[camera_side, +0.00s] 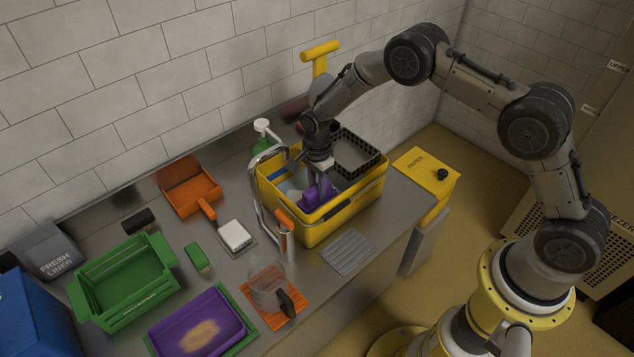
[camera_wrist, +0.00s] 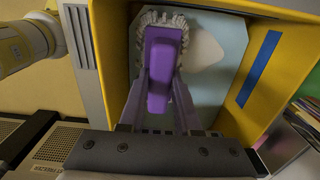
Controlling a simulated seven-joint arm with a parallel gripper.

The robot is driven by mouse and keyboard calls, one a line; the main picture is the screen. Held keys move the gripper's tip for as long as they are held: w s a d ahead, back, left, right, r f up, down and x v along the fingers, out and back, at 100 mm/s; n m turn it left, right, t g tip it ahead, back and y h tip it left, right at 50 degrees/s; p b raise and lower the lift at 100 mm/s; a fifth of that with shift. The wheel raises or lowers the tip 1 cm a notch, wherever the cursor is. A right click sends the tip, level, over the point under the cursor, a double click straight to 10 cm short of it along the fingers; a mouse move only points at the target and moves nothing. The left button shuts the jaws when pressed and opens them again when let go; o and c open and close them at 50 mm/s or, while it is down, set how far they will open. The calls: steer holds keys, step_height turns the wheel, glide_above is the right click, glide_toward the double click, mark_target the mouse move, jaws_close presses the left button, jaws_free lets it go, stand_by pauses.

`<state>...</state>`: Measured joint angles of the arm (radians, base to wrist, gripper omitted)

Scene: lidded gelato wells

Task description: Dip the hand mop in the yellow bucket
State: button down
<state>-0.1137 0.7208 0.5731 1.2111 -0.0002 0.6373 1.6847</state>
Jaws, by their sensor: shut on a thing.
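The hand mop has a purple handle and a pale grey fringe; it shows in the side view (camera_side: 318,194) and the wrist view (camera_wrist: 163,60). My gripper (camera_side: 318,180) points down and is shut on its purple handle; the fingers also show in the wrist view (camera_wrist: 160,105). The yellow bucket (camera_side: 325,228) stands on the steel counter, and the mop is inside its opening. In the wrist view its yellow wall (camera_wrist: 262,50) has a blue stripe, with a pale blue surface below the mop. I cannot tell whether the fringe touches that surface.
A dark-rimmed basket (camera_side: 372,147) sits at the bucket's back right. A curved metal tap (camera_side: 256,195) rises close to its left side. A clear jug (camera_side: 267,285) stands on an orange mat in front. Green, purple and orange trays fill the counter's left.

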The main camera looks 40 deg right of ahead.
steer(key=shift+f, duration=2.35)
step_height(320, 180, up, 18)
stand_by(2.0)
steer(key=shift+r, duration=0.1)
stand_by(0.9)
steer(key=s+d+f+n, duration=0.1)
steer(key=s+d+n, duration=0.4)
steer(key=s+n, duration=0.5)
steer(key=n, duration=0.8)
steer(key=shift+s+d+f, duration=0.2)
steer(key=shift+s+d, duration=0.15)
steer(key=shift+s, duration=0.05)
